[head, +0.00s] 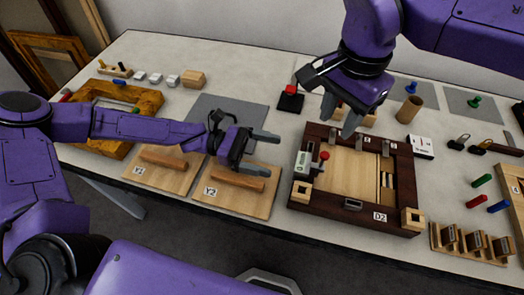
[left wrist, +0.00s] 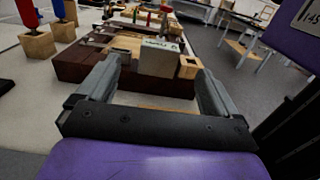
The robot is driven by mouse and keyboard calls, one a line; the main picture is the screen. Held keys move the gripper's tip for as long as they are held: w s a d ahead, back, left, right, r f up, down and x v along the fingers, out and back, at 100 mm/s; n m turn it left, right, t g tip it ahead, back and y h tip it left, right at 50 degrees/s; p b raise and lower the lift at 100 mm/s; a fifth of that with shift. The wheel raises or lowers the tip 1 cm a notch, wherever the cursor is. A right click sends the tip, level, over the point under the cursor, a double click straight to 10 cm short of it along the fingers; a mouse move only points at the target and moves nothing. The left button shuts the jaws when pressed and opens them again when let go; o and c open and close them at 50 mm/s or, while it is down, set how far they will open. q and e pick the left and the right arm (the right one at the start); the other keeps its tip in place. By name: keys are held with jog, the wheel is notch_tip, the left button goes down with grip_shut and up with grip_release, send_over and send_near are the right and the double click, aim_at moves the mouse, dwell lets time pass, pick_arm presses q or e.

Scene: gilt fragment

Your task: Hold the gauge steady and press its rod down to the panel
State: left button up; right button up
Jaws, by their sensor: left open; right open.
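The gauge (head: 302,162), a small grey-white block, stands on the left rim of the dark wooden frame marked D2 (head: 344,219). A rod with a red knob (head: 324,156) shows at its right side. The pale panel (head: 350,175) lies inside the frame. My left gripper (head: 280,154) is open and empty, just left of the gauge and pointing at it. In the left wrist view, the gauge (left wrist: 158,58) shows ahead between the open fingers, apart from them; its rod is not clear there. My right gripper (head: 338,120) is open, above the frame's back edge.
Boards Y1 (head: 131,179) and Y2 (head: 217,202) with wooden handles lie under my left gripper and forearm. A black block with a red top (head: 290,98) stands behind the frame. Small wooden holders (head: 467,246) stand at the front right. Bare table lies between Y2 and the frame.

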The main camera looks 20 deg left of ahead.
aim_at(304, 162)
pick_arm(q)
jog(key=d, duration=1)
jog(key=shift+a, duration=0.1)
jog(key=c, duration=1)
jog(key=shift+c, duration=0.6)
pick_arm(e)
jog(key=shift+c, duration=0.6)
notch_tip(304, 162, down, 4)
jog(key=shift+r+n, duration=0.1)
jog(key=shift+n, duration=0.6)
grip_shut()
jog(key=shift+f, duration=2.25)
jog(key=shift+f, duration=0.4)
